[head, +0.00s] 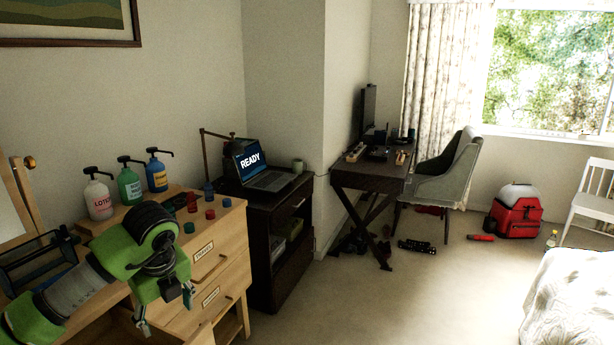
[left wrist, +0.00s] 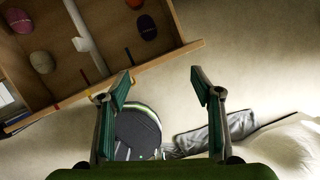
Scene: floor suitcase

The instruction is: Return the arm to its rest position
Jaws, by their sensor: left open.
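My green left arm (head: 75,285) comes in from the left in the head view, in front of the wooden dresser. My left gripper (head: 166,309) hangs at its end, fingers pointing down, in front of the drawers. My right gripper is in neither view.
An open wooden drawer (left wrist: 70,88) with several rounded items lies beside the fingers. The dresser (head: 225,255) carries pump bottles (head: 130,185) and small coloured pieces. A dark cabinet (head: 283,240) with a laptop (head: 262,168) stands right of it. Floor (head: 400,300) ahead is clear.

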